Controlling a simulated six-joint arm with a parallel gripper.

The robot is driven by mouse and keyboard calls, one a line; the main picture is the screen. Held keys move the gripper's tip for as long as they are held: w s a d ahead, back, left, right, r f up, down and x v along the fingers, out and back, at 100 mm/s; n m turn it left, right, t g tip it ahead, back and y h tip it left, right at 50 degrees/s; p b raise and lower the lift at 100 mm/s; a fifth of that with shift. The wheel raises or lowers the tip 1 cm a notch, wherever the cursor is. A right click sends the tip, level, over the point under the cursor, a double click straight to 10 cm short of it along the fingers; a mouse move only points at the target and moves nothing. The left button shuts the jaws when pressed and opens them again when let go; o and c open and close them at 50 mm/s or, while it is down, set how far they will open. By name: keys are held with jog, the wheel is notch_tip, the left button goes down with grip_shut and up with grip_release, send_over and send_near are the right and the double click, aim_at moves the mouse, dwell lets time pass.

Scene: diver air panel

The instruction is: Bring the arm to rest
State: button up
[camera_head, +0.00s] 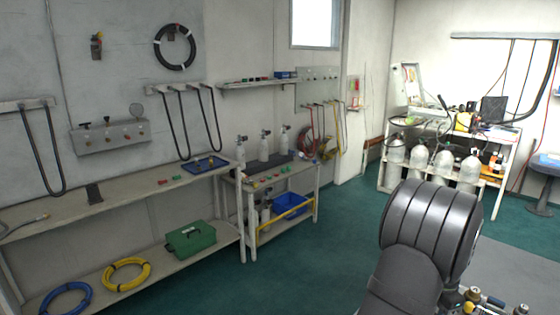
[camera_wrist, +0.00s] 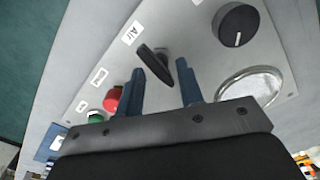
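In the wrist view a light grey panel (camera_wrist: 205,45) fills most of the picture, tilted. It carries a black lever handle (camera_wrist: 152,60) by a label reading "Air", and a black round knob (camera_wrist: 235,25). My gripper (camera_wrist: 161,66) has its two blue fingers apart, pointing at the panel. The lever handle shows just past and between the fingertips; I cannot tell whether they touch it. In the head view my dark grey arm fills the lower right, and my gripper is not visible there.
A round gauge (camera_wrist: 250,86) lies right of the fingers; a red button (camera_wrist: 112,100) and green button (camera_wrist: 96,117) lie left. In the head view, a workbench (camera_head: 130,190) lines the left wall and a cylinder rack (camera_head: 505,175) stands behind. Green floor (camera_head: 310,260) between is clear.

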jog(key=shift+m, duration=2.3)
jog(key=o, duration=1.3)
jog(key=shift+w+r, duration=0.15)
jog(key=shift+o, duration=0.8)
jog(key=w+a+r+m, duration=0.1)
jog(key=w+r+m, duration=0.1)
jog(key=r, duration=0.5)
jog(key=shift+w+r+m, duration=0.2)
jog(key=shift+w+m, duration=0.2)
jog(key=shift+w, duration=0.45)
jog(key=w+a+r+m, duration=0.3)
jog(key=r+m, duration=0.1)
jog(key=r, duration=0.6)
notch_tip(320, 180, down, 10)
jog(key=shift+a+r, duration=0.15)
jog(key=shift+a, duration=0.05)
jog(key=shift+w, duration=0.15)
